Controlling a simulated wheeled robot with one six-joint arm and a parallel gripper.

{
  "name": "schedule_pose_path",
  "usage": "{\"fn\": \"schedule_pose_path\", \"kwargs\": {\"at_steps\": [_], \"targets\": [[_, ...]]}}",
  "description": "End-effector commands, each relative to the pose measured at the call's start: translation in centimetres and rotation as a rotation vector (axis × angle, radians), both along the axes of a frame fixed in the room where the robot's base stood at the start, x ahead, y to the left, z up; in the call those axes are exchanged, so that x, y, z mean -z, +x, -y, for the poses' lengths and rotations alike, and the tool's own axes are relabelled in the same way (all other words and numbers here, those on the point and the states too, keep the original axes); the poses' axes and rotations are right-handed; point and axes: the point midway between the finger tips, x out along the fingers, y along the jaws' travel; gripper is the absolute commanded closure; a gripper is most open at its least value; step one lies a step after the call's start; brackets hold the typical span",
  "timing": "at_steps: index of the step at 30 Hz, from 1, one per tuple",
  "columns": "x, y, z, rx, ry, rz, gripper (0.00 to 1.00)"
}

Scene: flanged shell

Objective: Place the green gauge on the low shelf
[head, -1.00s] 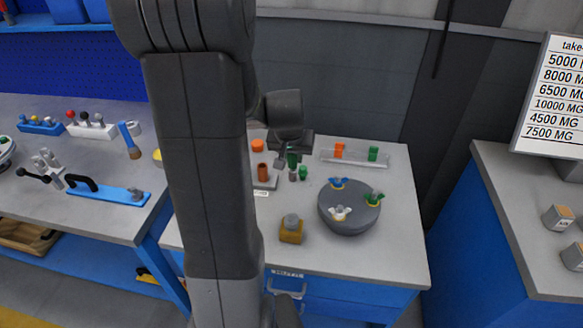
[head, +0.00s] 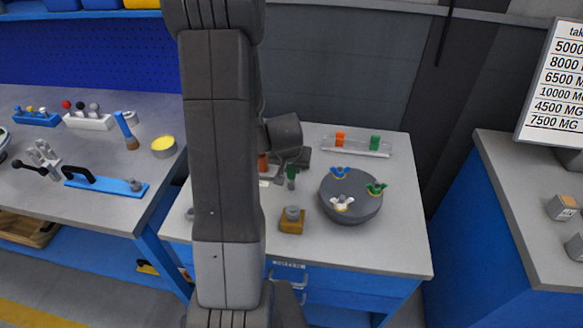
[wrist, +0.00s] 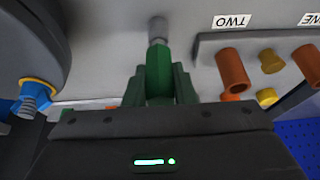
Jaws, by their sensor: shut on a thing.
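The green gauge (wrist: 158,72) has a green body and a grey tip. My gripper (wrist: 159,88) is shut on its green body, with dark green fingers on both sides. In the head view the gauge (head: 291,178) shows below my gripper, tip downward over the grey table. Whether the tip touches the table I cannot tell. A low pale rack (head: 357,153) stands at the back of the table with an orange and a green piece on it. It may be the low shelf; no shelf label is readable.
A dark round bowl-like body (head: 345,215) with coloured wing nuts stands to the right of my gripper. A yellow-brown block (head: 291,225) with a grey knob is in front. A labelled holder with orange tubes (wrist: 231,68) is close by. The table's front right is clear.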

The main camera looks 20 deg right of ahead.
Motion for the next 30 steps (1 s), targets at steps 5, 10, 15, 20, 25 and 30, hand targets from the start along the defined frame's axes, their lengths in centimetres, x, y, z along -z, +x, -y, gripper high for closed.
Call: {"fn": "schedule_pose_path", "kwargs": {"at_steps": [5, 10, 15, 20, 25, 30], "targets": [[-0.1, 0.0, 0.0, 0.000, -0.001, 0.001, 1.00], [0.3, 0.0, 0.0, 0.001, 0.000, 0.000, 0.73], [0.2, 0.0, 0.0, 0.001, 0.000, 0.000, 0.55], [0.2, 0.0, 0.0, 0.001, 0.000, 0.000, 0.55], [-0.4, 0.0, 0.0, 0.000, 0.000, 0.000, 0.55], [-2.4, -0.7, -0.4, 0.001, -0.001, 0.003, 0.55]]}}
